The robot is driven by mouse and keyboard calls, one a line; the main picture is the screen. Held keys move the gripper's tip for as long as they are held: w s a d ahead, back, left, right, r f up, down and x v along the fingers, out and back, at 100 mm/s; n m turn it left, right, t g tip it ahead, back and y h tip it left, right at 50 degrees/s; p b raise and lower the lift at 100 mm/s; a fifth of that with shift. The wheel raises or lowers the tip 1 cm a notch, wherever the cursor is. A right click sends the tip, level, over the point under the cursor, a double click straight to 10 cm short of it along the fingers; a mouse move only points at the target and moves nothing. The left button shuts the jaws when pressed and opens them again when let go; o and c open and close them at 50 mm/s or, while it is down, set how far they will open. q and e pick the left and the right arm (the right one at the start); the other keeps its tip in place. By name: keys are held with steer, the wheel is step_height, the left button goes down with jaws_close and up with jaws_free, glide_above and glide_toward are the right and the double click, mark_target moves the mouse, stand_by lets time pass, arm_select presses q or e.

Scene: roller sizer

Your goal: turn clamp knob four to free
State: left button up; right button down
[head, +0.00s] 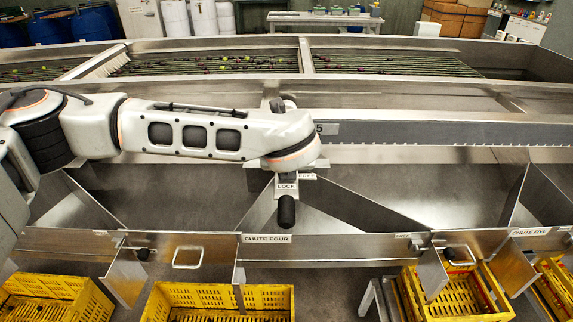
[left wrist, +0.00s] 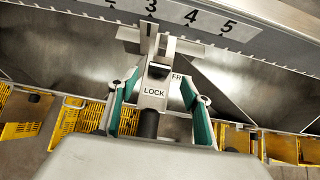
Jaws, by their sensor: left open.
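The clamp knob's black handle (head: 287,212) hangs below a metal plate marked LOCK (head: 287,187), above the CHUTE FOUR label (head: 267,239). In the left wrist view the black handle (left wrist: 149,124) shows under the LOCK plate (left wrist: 154,92). A second label, partly hidden, begins with FR (left wrist: 177,77) to its right. My left gripper (left wrist: 160,88) is open, its green-padded fingers on either side of the LOCK plate. I cannot tell whether they touch the clamp. In the head view my left arm covers the clamp's upper part and the fingers do not show clearly. My right gripper is not in view.
A numbered scale rail (left wrist: 190,15) runs behind the clamp. Slanted steel chute walls (head: 355,215) flank it. Yellow crates (head: 215,290) stand below the chute fronts. The roller bed (head: 205,63) with small fruit lies behind.

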arm_select(q)
steer(key=shift+v, duration=2)
steer(key=shift+f, duration=0.1)
